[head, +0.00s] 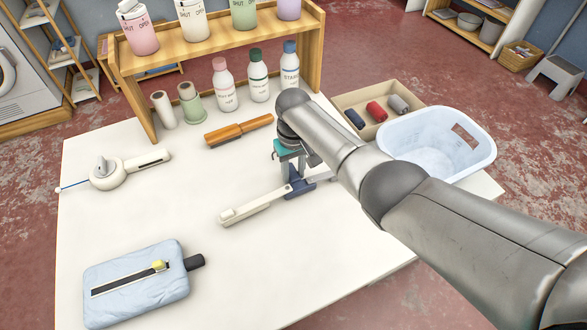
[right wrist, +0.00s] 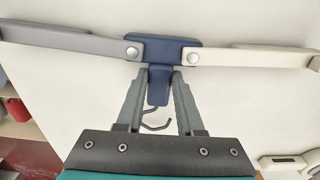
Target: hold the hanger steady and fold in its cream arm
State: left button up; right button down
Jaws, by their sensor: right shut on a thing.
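The folding hanger lies on the white table, with a dark blue hub (head: 302,187). Its cream arm (head: 252,206) stretches out to the lower left in the head view. In the right wrist view the cream arm (right wrist: 250,57) and the grey arm (right wrist: 75,45) extend to opposite sides of the hub (right wrist: 178,48), pinned to it, both spread out. A metal hook (right wrist: 158,122) shows between my fingers. My right gripper (right wrist: 160,88) is shut on the hub's narrow stem; it also shows in the head view (head: 293,178). My left gripper is out of view.
An orange-handled brush (head: 238,131) lies behind the hanger. A tray of rolls (head: 350,98) and a laundry basket (head: 435,140) stand right. Table left of the cream arm is clear.

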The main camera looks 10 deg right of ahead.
jog(key=shift+f, duration=0.15)
dwell(0.4)
jog(key=c, duration=0.7)
grip_release()
jog(key=shift+c, duration=0.2)
jog(key=shift+r+p, duration=0.3)
jog(key=shift+p, duration=0.15)
grip_shut()
dwell(0.9)
